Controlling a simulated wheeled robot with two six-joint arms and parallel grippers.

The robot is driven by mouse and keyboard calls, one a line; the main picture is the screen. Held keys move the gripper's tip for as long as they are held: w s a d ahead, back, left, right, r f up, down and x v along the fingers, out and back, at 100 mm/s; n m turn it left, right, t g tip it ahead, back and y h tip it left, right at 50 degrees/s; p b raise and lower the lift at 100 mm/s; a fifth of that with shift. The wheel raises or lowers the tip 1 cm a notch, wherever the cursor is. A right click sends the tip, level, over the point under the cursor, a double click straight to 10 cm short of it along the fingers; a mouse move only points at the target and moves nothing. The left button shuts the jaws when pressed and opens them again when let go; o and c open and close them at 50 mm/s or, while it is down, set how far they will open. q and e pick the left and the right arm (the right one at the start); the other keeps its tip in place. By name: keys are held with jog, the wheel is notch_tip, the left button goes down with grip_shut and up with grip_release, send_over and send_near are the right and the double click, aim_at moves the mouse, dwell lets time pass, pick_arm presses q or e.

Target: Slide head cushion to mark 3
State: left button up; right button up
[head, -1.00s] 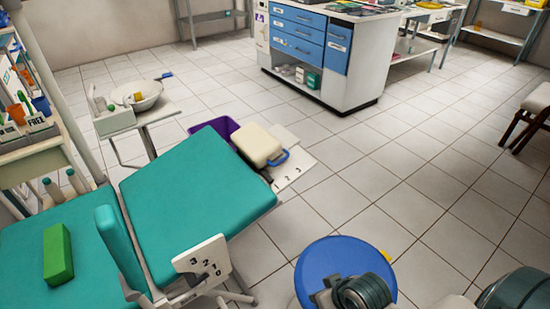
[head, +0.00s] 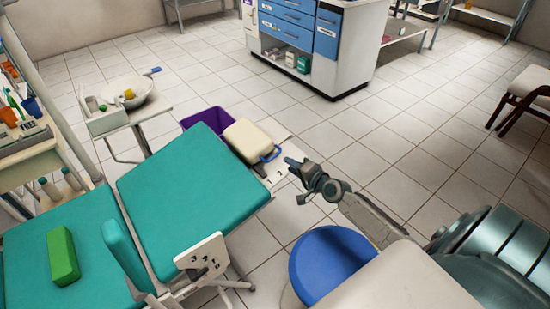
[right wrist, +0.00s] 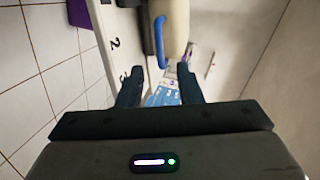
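The head cushion (head: 246,139) is a cream block with a blue handle (head: 269,156), at the far end of the teal dental chair (head: 195,180). It sits beside a white numbered plate (head: 272,172), where marks 1 and 2 show. In the right wrist view the cushion (right wrist: 175,25) and its blue handle (right wrist: 160,42) lie ahead of the fingers, and the plate (right wrist: 112,22) shows 2 and a partly covered 3. My right gripper (head: 289,164) is open and empty, just right of the handle; its parted fingers (right wrist: 158,75) show in the wrist view. My left gripper is out of view.
A purple bin (head: 205,118) stands behind the cushion. A side table with a white basin (head: 130,100) is at left. A blue round stool (head: 330,262) stands near my right arm. A cabinet (head: 310,45) is at the back. Tiled floor between them is open.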

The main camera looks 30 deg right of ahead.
jog(key=b+x, duration=0.1)
jog(key=x, duration=0.6)
jog(key=shift+f, duration=0.1)
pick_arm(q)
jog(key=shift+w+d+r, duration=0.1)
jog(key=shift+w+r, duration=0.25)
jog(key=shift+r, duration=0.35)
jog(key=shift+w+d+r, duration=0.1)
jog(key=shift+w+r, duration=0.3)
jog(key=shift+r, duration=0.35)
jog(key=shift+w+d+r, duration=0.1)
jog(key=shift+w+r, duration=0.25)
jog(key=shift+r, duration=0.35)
pick_arm(e)
jog(key=shift+w+a+f, duration=0.1)
jog(key=shift+w, duration=0.5)
jog(key=shift+c, duration=0.4)
grip_shut()
